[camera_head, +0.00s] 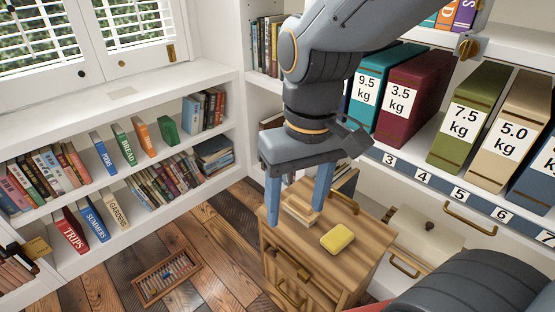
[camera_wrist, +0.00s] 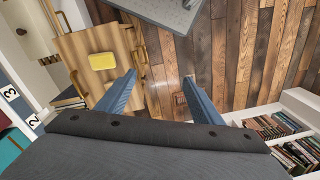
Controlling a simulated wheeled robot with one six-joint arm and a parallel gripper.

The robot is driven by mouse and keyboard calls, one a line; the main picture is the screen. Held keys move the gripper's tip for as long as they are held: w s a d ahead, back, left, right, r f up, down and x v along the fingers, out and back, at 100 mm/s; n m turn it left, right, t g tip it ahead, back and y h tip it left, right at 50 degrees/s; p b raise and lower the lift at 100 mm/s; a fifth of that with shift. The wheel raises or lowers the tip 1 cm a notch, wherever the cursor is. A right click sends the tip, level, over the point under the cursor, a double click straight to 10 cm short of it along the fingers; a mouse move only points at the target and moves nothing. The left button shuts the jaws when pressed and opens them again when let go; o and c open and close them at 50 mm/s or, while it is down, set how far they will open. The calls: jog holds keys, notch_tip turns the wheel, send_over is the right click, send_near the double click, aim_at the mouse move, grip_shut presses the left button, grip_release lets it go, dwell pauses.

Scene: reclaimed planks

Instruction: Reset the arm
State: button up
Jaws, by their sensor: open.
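My gripper (camera_head: 296,203) has two blue fingers spread apart with nothing between them. My arm reaches down from the top of the head view and hides part of the corner shelves.
A yellow sponge-like block (camera_head: 337,237) lies on the cabinet top. Heavy labelled binders, such as the maroon 3.5 kg one (camera_head: 408,98), stand on the right shelf. Bookshelves (camera_head: 120,215) line the left wall. An abacus (camera_head: 167,276) lies on the plank floor.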

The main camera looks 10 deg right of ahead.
jog(key=d+r+m+p, duration=0.2)
jog(key=d+r+p, duration=0.7)
jog(key=p, duration=0.8)
jog(key=shift+r+m+h, duration=0.2)
jog(key=shift+m+h, duration=0.1)
jog(key=shift+m, duration=0.1)
